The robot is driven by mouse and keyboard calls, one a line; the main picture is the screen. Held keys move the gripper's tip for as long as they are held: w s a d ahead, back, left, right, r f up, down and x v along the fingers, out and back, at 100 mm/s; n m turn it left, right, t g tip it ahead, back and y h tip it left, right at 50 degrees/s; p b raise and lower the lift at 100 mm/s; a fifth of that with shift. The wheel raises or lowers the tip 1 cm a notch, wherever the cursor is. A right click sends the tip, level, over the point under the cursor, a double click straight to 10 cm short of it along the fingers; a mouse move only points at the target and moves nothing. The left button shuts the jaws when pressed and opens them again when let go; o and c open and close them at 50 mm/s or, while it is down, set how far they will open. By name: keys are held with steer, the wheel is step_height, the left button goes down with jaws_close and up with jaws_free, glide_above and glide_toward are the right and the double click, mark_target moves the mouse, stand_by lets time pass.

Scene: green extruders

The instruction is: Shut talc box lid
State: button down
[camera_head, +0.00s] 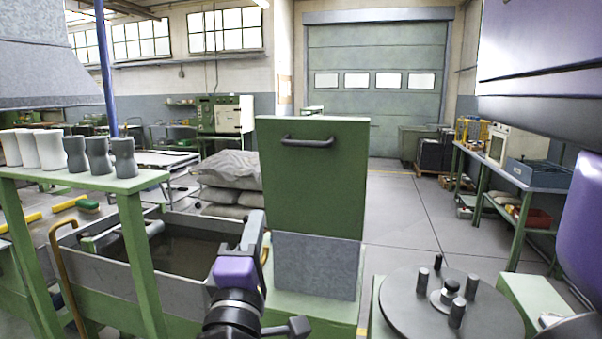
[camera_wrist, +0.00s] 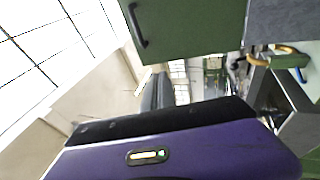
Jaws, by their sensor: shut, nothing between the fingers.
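The talc box appears to be the green and grey unit in the middle of the head view. Its green lid (camera_head: 315,185) stands upright as a flat panel, with a dark bar handle (camera_head: 307,142) near its top edge. A grey block (camera_head: 317,266) shows below the panel. In the wrist view the lid (camera_wrist: 195,30) is at the top, with its handle (camera_wrist: 138,25) to the left. My gripper (camera_head: 253,228) is shut and empty, just left of the lid's lower part in the head view. I cannot tell whether it touches the lid.
A grey trough (camera_head: 190,305) lies left of the box, under a green shelf (camera_head: 80,182) with several cups. A round grey plate with pegs (camera_head: 405,310) stands at the right front. Grey sacks (camera_head: 225,170) are piled behind. Open floor (camera_head: 410,215) lies beyond to the right.

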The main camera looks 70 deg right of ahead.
steer(key=s+d+r+m+g+h, duration=0.1)
steer(key=s+r+m+g, duration=0.2)
steer(key=r+g, duration=0.15)
steer(key=p, duration=0.4)
glide_toward(305, 145)
steer(key=x, duration=0.7)
steer(key=shift+f, duration=0.1)
